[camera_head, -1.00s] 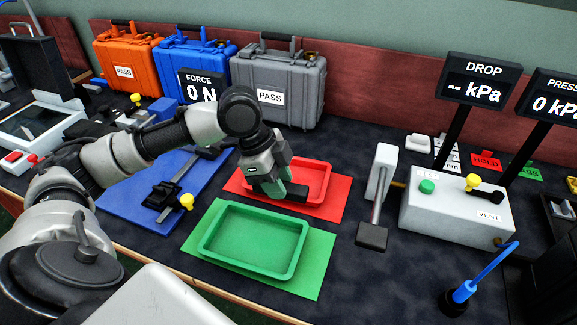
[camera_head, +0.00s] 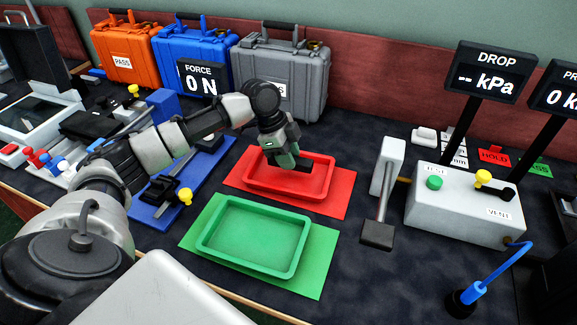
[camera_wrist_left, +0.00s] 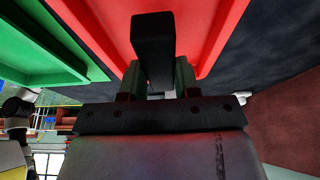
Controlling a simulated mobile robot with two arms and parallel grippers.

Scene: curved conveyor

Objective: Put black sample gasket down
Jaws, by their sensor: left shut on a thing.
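My left gripper (camera_head: 290,162) is over the red tray (camera_head: 262,183), coming in from the tray's far side. It is shut on the black sample gasket (camera_head: 303,166), a small dark block at its tips. In the left wrist view the gasket (camera_wrist_left: 153,50) sticks out from between the green fingers (camera_wrist_left: 157,80), with the red tray (camera_wrist_left: 215,35) behind it. I cannot tell whether the gasket touches the tray floor. My right gripper does not show.
An empty green tray (camera_head: 205,236) on a green mat stands in front of the red one. A lever device (camera_head: 388,170) and a white test box (camera_head: 455,215) stand to the right. Cases line the back, including a grey case (camera_head: 300,75). A blue plate (camera_head: 150,215) lies left.

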